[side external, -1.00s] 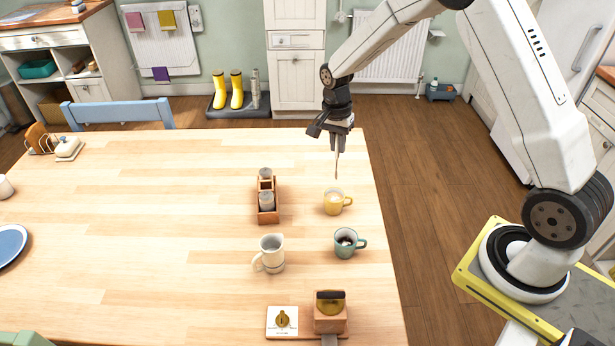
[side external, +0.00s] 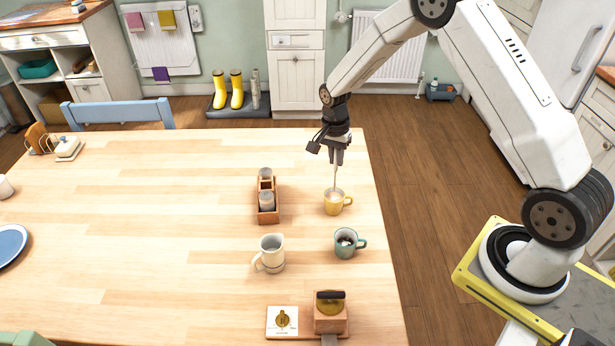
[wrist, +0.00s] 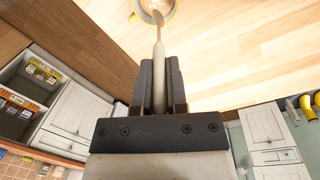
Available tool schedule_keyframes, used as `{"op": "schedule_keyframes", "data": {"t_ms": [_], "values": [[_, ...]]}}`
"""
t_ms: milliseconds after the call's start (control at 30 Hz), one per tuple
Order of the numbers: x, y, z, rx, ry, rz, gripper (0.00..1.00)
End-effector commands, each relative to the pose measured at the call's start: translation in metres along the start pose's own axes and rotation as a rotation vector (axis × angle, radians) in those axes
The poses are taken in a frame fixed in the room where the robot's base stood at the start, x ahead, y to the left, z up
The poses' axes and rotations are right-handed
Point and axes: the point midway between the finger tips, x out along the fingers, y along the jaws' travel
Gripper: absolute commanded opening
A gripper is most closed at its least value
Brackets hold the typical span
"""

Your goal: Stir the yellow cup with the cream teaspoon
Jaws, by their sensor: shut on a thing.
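The yellow cup (side external: 337,203) stands upright on the table, near its right edge. My gripper (side external: 337,160) is above it, shut on the handle of the cream teaspoon (side external: 336,181). The spoon hangs down steeply with its lower end inside the cup's mouth. In the wrist view the spoon (wrist: 159,60) runs out from between the jaws to the yellow cup (wrist: 171,14), which is cut off by the top edge. A light brown drink shows in the cup there. How deep the spoon's tip sits is not clear.
A green-grey cup (side external: 345,245) with dark contents stands in front of the yellow cup. A wooden caddy (side external: 268,215) with jars is to the left, and a white jug (side external: 271,255) is front left. The left table is mostly clear.

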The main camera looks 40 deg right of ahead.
Motion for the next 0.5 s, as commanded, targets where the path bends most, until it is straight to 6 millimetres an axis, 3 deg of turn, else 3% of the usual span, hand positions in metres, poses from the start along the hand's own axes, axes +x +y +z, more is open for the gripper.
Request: {"op": "schedule_keyframes", "data": {"t_ms": [500], "values": [[0.029,0.0,0.005,-0.001,-0.001,0.002,0.0]]}}
